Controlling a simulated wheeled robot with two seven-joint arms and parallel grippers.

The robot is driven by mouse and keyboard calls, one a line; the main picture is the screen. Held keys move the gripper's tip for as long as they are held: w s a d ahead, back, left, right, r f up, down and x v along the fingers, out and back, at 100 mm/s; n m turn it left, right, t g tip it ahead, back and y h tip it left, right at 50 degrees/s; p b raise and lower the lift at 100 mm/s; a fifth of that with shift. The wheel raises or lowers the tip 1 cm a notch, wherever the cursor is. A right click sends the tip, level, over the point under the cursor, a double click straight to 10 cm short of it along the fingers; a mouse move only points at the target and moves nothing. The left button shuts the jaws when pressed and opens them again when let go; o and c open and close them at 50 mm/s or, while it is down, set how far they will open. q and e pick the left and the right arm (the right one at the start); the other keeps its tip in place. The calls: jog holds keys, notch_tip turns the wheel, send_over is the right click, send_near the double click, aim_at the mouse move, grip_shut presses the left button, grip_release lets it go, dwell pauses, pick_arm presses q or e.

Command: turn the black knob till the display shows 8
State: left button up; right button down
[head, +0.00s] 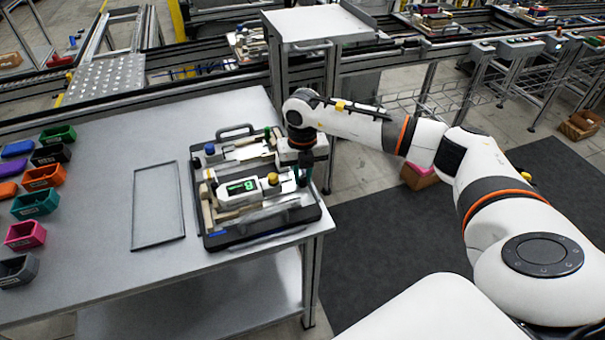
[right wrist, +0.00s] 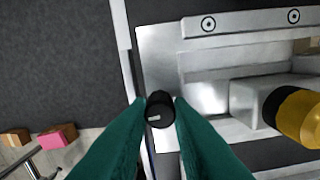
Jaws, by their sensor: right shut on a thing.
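The black knob (right wrist: 160,112) sits between the green fingertips of my right gripper (right wrist: 160,101) in the right wrist view, and they are shut on it. Its white mark points left. In the head view my right gripper (head: 304,174) reaches down at the right side of the tray, and its fingers hide the knob. The white device (head: 224,196) lies in the tray with its display (head: 241,187) lit green. The display shows a small digit that looks like 8, but it is too small to be certain. My left gripper is not in view.
The black tray (head: 232,240) stands near the table's right edge. A yellow-and-black cap (right wrist: 297,116) is on the device beside my gripper. An empty rectangular frame (head: 158,243) lies left of the tray. Several coloured bins (head: 41,177) stand at the far left.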

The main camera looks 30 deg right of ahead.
aim_at(303, 177)
jog(key=shift+r+m, duration=0.1)
jog(key=shift+m, duration=1.8)
jog(key=shift+w, duration=0.1)
jog(key=c, duration=1.3)
grip_release()
notch_tip(303, 177, up, 12)
jog(key=b, duration=0.2)
jog(key=shift+b, duration=0.3)
